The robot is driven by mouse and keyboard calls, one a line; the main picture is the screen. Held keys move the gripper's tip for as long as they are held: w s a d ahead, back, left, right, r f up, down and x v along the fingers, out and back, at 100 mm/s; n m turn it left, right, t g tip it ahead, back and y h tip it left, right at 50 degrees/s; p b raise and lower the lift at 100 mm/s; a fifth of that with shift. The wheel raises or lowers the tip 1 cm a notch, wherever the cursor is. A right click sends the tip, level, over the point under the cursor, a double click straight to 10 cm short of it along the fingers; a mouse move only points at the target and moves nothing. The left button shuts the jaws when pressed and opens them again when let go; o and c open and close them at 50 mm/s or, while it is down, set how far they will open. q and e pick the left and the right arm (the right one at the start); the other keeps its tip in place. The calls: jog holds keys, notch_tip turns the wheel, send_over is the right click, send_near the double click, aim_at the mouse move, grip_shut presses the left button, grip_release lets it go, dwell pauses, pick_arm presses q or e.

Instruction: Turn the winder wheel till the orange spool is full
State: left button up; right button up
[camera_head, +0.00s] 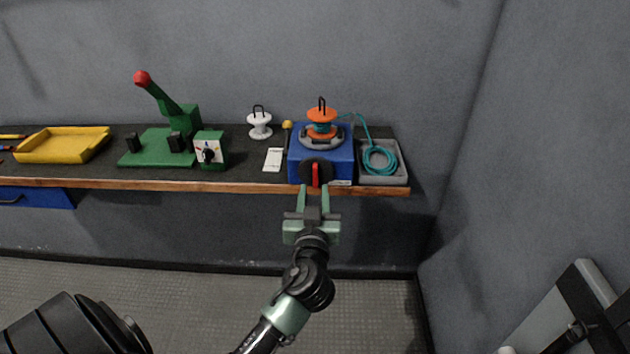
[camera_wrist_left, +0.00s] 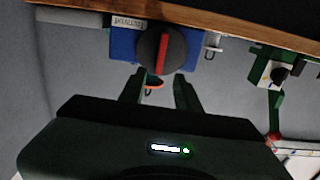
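The orange spool (camera_head: 322,116) sits upright on top of the blue winder box (camera_head: 298,168), with a black loop above it. A teal cord runs from it to the right. The winder wheel, a black disc with a red bar (camera_head: 316,174), is on the box's front; the bar is nearly upright. It also shows in the left wrist view (camera_wrist_left: 162,53). My left gripper (camera_head: 314,190) is open just in front of the wheel, its fingers apart and pointing at it. In the left wrist view nothing shows between the fingers (camera_wrist_left: 160,84) except background. My right gripper is not seen.
A grey tray (camera_head: 400,178) with a coil of teal cord (camera_head: 380,160) stands right of the winder. Left of it are a white card (camera_head: 273,159), a white spool (camera_head: 259,124), a green lever press (camera_head: 150,148), a dial box (camera_head: 210,150) and a yellow tray (camera_head: 64,145).

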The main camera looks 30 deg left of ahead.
aim_at(315, 173)
pick_arm(q)
jog(key=p+x, duration=0.1)
jog(key=x, duration=0.4)
jog(key=shift+w+r, duration=0.1)
jog(key=shift+w, duration=0.15)
jog(key=shift+w+a, duration=0.35)
jog(key=shift+w, duration=0.15)
grip_shut()
